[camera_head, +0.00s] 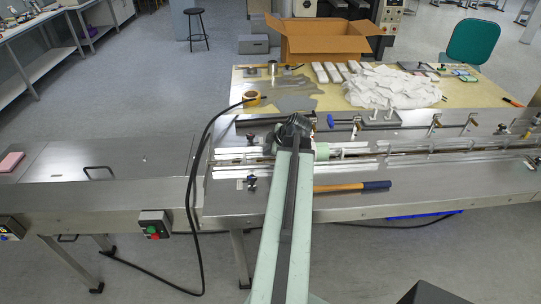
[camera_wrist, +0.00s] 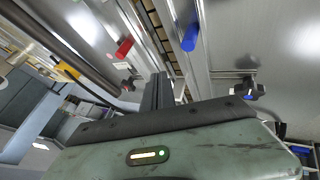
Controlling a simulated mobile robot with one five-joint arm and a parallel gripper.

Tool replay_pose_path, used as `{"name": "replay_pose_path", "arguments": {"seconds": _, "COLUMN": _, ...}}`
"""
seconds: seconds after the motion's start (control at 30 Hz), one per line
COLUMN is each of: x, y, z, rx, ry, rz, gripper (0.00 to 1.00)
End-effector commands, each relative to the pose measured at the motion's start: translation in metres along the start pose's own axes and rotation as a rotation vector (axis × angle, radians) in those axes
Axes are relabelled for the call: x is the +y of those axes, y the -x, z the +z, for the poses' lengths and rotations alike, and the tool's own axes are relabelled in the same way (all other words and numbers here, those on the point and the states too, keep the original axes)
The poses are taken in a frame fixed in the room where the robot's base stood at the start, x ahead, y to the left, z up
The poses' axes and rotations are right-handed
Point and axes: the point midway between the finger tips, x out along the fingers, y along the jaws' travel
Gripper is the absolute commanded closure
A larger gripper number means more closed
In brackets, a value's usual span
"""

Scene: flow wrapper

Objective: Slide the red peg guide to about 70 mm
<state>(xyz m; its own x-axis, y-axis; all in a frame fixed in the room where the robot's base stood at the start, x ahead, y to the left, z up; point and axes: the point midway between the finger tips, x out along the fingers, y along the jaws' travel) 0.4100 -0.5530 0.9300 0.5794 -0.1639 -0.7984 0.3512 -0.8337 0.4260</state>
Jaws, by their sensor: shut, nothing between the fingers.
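In the wrist view a red peg (camera_wrist: 124,47) stands out from a steel surface at the upper left of my fingers. A blue peg (camera_wrist: 190,37) stands to its right, across a dark slotted channel (camera_wrist: 162,35) between the metal rails. My gripper (camera_wrist: 158,80) is shut and empty, and its dark fingers point toward the channel, apart from both pegs in the picture. In the head view my arm and wrist cover that part of the machine, so the red peg and the fingertips are hidden there. I cannot read any scale.
A black knob (camera_wrist: 248,88) sits right of my fingers in the wrist view. In the head view, an orange-and-blue handled tool (camera_head: 350,187) lies right of my arm. A cardboard box (camera_head: 318,45) and white packets (camera_head: 390,88) lie behind. The left steel top (camera_head: 100,170) is mostly clear.

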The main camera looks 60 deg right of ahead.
Motion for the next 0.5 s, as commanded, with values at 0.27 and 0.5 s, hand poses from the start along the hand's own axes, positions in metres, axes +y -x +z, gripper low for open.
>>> {"name": "replay_pose_path", "arguments": {"seconds": 0.27, "x": -0.001, "y": -0.047, "z": 0.002, "rx": 0.001, "ry": 0.0, "rz": -0.001, "gripper": 1.0}}
{"name": "replay_pose_path", "arguments": {"seconds": 0.5, "x": 0.0, "y": -0.045, "z": 0.0, "rx": 0.0, "ry": -0.001, "rz": -0.001, "gripper": 1.0}}
